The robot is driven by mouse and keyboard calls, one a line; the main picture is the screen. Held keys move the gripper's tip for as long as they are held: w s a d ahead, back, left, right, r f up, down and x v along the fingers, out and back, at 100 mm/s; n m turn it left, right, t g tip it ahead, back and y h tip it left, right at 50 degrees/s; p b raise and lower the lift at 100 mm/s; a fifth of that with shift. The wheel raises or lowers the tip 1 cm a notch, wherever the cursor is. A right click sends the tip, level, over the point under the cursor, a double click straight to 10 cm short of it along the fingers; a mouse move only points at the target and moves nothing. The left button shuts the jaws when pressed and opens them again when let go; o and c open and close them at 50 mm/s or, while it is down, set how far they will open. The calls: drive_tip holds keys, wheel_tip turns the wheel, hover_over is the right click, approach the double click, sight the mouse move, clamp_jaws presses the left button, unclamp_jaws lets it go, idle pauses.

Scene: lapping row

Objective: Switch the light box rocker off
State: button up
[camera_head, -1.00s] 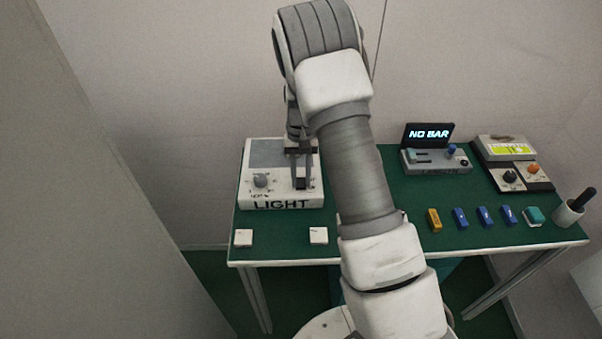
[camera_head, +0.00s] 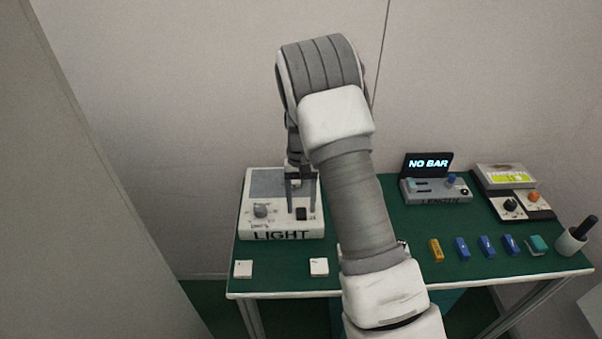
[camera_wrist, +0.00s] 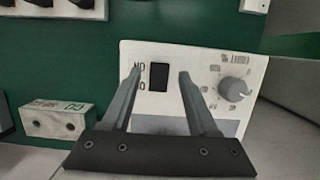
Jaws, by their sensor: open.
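The light box (camera_head: 250,222) is a white box lettered LIGHT at the left of the green table, with a grey panel on top and a round grey knob (camera_head: 261,211). Its black rocker (camera_head: 301,213) sits right of the knob. In the wrist view the rocker (camera_wrist: 159,77) shows beside printed lettering, with the knob (camera_wrist: 234,90) to its right. My gripper (camera_head: 301,208) is open above the box. In the wrist view its two fingertips (camera_wrist: 160,74) lie on either side of the rocker, with nothing held between them. I cannot tell whether the fingers touch the box.
A unit with a NO BAR display (camera_head: 429,164) and a device with a yellow-green screen (camera_head: 501,177) stand at the back right. Several small bars lie in front, beside a cup (camera_head: 571,241). Two white blocks (camera_head: 243,269) (camera_head: 319,267) lie at the front left edge.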

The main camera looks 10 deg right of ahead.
drive_tip(key=p+v, duration=0.1)
drive_tip(key=v, duration=1.5)
drive_tip(key=shift+r, duration=0.2)
drive_tip(key=s+r+t+p, duration=0.1)
drive_tip(key=s+r+t, duration=0.3)
drive_tip(key=s+r, duration=1.1)
drive_tip(key=s+n+t, duration=0.2)
drive_tip(key=s+t, duration=0.2)
drive_tip(key=s, duration=1.1)
drive_tip(key=shift+a+t+h+p, duration=0.3)
drive_tip(key=shift+a+p, duration=0.05)
drive_tip(key=shift+p, duration=0.1)
